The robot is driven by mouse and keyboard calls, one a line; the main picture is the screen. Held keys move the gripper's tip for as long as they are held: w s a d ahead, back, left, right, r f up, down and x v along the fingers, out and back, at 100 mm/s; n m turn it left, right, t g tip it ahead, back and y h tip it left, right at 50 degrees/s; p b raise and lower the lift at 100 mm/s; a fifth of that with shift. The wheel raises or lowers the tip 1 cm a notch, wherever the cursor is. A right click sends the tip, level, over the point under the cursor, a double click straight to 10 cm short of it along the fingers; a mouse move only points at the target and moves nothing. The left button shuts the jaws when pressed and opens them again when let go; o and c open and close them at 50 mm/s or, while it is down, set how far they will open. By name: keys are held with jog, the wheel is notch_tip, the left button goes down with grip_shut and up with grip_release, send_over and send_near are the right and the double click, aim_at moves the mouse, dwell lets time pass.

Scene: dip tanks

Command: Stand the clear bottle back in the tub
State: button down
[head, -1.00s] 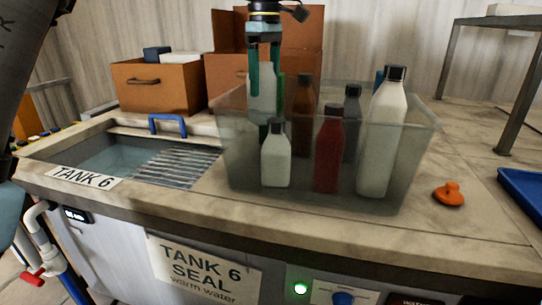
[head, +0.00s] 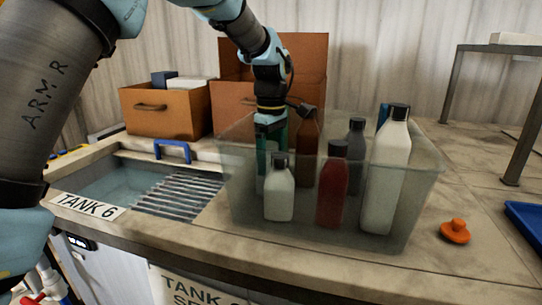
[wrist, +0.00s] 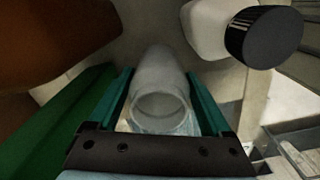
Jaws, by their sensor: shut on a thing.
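The clear bottle (wrist: 158,82) is upright between the two teal fingers of my gripper (wrist: 165,106). Its open round mouth faces the wrist camera. In the head view my gripper (head: 270,150) points down inside the translucent tub (head: 415,215), at its left side. The clear bottle (head: 261,182) shows faintly through the wall, partly hidden behind a small white bottle (head: 279,202). I cannot tell whether its base touches the tub floor.
In the tub also stand a red bottle (head: 332,195), a tall white bottle (head: 386,180), a dark grey bottle (head: 356,145) and a brown bottle (head: 306,150). Tank 6 (head: 108,173) with its rack is left. An orange knob (head: 455,232) lies right.

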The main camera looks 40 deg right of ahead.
jog(key=shift+f, duration=0.1)
grip_release()
notch_tip(320, 180, up, 12)
jog(key=b, duration=0.3)
dwell(0.3)
dwell(0.5)
